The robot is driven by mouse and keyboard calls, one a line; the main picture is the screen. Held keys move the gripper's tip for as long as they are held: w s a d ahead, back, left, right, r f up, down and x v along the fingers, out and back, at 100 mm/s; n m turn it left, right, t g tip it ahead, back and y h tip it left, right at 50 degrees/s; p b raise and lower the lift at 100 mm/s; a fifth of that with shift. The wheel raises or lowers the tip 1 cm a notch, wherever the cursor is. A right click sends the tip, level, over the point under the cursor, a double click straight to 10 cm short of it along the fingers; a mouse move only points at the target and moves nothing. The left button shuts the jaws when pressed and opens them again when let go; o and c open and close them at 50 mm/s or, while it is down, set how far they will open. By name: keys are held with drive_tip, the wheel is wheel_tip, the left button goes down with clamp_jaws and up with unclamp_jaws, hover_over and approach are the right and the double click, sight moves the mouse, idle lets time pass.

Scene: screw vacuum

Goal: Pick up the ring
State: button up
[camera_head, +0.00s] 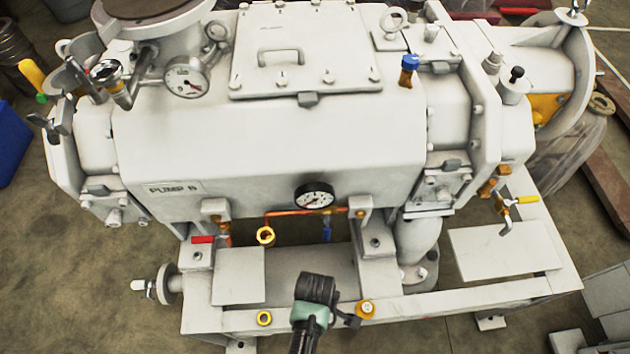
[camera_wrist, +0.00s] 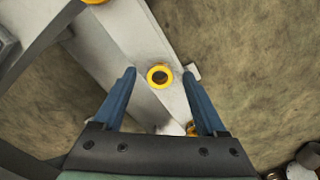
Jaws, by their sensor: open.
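The yellow ring (camera_head: 264,323) lies on the pale front beam of the pump's frame in the head view, left of my arm. A yellow ring with a dark centre also shows in the wrist view (camera_wrist: 160,68), on a white beam between the two fingertips in the picture. My gripper (camera_wrist: 159,75) has its blue fingers spread wide, with nothing held between them. The gap in depth between fingers and ring is hard to judge. In the head view my arm hides much of the gripper.
The pump (camera_head: 270,145) stands behind the beam. A yellow-orange round fitting (camera_head: 366,310) sits on the beam to the right of my arm. A brass fitting (camera_head: 265,237) hangs under the pump. Bare floor (camera_head: 90,290) lies at the left.

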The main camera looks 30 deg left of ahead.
clamp_jaws()
drive_tip(key=shift+r, duration=0.1)
idle(0.3)
wheel_tip(320, 180, up, 10)
drive_tip(key=p, duration=0.4)
drive_tip(key=w+d+r+m, duration=0.5)
drive_tip(key=w+r+m, duration=0.2)
drive_tip(key=w+m, duration=0.15)
drive_tip(key=w+d+r+m, duration=0.4)
drive_tip(key=w+r+m, duration=0.3)
drive_tip(key=r+m, duration=0.15)
drive_tip(key=s+r+p, duration=0.7)
drive_tip(key=r+p, duration=0.6)
drive_tip(key=p, duration=0.3)
